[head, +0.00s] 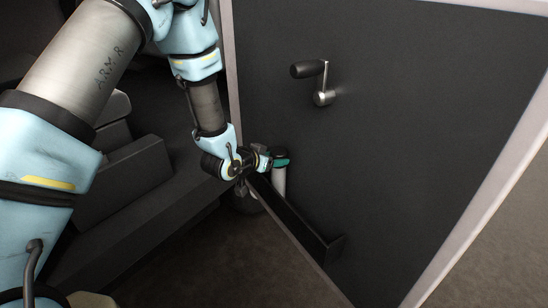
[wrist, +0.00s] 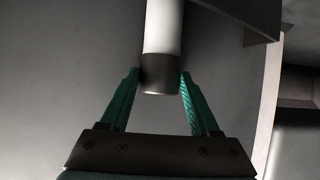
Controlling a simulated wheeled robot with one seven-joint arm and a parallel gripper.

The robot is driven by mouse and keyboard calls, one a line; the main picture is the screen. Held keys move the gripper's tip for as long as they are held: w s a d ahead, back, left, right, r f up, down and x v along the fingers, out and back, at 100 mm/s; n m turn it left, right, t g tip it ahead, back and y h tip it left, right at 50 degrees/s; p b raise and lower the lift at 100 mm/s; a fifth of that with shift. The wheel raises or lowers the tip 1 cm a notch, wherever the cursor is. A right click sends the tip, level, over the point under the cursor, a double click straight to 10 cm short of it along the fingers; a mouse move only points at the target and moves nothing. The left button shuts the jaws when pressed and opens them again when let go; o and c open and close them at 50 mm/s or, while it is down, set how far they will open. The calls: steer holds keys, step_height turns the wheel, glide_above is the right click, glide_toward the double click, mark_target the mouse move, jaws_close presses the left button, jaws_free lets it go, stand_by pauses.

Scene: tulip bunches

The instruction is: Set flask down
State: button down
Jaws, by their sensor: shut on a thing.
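The flask (wrist: 163,30) is a slim pale cylinder with a darker grey end. In the wrist view, my gripper (wrist: 159,76) has its two teal fingers on either side of that grey end and is shut on it. In the head view, my gripper (head: 273,162) is by the left part of a dark upright panel, and the pale flask (head: 279,182) hangs below the teal fingers, roughly upright. Its lower end is hidden behind a narrow black ledge (head: 297,218). I cannot tell whether the flask touches anything below.
The dark panel (head: 400,130) has a pale frame and a crank handle (head: 322,80) above and right of my gripper. The black ledge juts out along the panel's lower left. Dark stepped blocks (head: 130,175) stand at the left. Brown floor (head: 190,270) is open in front.

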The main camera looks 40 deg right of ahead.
steer(key=shift+f, duration=0.15)
steer(key=shift+f, duration=0.15)
steer(key=shift+c, duration=0.6)
jaws_free()
steer(key=b+v, duration=0.3)
steer(key=v, duration=0.9)
